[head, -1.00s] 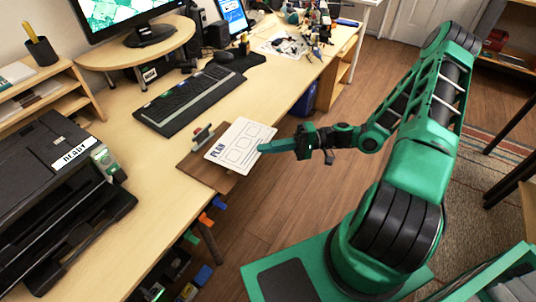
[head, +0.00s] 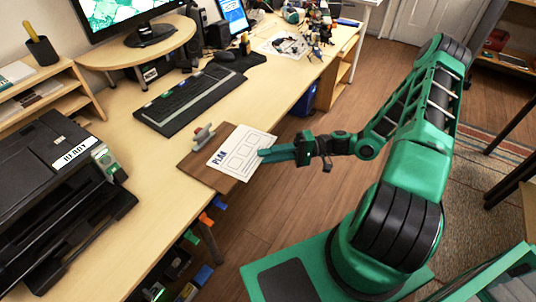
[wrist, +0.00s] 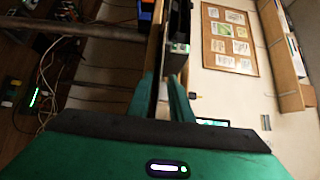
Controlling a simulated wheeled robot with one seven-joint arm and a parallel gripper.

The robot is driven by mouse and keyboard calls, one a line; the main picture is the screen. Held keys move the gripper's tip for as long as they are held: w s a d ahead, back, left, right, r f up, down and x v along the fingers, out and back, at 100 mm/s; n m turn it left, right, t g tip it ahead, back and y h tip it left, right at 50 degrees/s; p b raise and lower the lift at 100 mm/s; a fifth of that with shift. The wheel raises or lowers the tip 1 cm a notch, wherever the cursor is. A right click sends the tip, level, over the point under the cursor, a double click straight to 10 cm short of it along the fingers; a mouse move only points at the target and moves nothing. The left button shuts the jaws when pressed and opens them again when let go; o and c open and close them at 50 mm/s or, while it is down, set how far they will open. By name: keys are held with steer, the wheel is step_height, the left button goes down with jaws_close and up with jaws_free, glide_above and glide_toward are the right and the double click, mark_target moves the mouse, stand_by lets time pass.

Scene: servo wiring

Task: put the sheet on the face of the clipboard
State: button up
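The clipboard (head: 203,172) is a brown board with a grey-and-red clip, lying on the desk near its front edge. The white sheet (head: 241,150), printed "PLAN" with boxes, lies over the right part of the clipboard and looks flat on it; whether it touches everywhere is unclear. The clipboard's left part is bare. My gripper (head: 265,155) is at the sheet's right edge, fingers pointing left. Two separate fingers show, and the wrist view shows a gap between the fingertips (wrist: 161,80), with a thin edge running between them. The fingers hide part of the sheet's right edge.
A black keyboard (head: 190,100) lies behind the clipboard. A black printer (head: 55,200) stands at the left. Coloured clamps or tools (head: 207,219) hang along the desk's front edge. Bare desk lies between printer and clipboard. Open floor lies right of the desk.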

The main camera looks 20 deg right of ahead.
steer(key=s+d, duration=0.2)
steer(key=d, duration=1)
steer(key=s+d+r+m+g+h, duration=0.1)
steer(key=s+d+r+m+h, duration=0.1)
steer(key=s+r+h, duration=0.6)
steer(key=s+d+r+m+g+h, duration=0.2)
steer(key=s+d+r+h, duration=0.1)
steer(key=s+r+h, duration=0.6)
steer(key=s+r, duration=0.4)
steer(key=r, duration=0.1)
steer(key=shift+d+h, duration=0.3)
steer(key=shift+d, duration=0.05)
steer(key=shift+s+r+m, duration=0.1)
steer(key=shift+r+m, duration=0.05)
steer(key=shift+m, duration=0.15)
jaws_close()
steer(key=shift+s+d, duration=0.1)
steer(key=shift+d, duration=0.05)
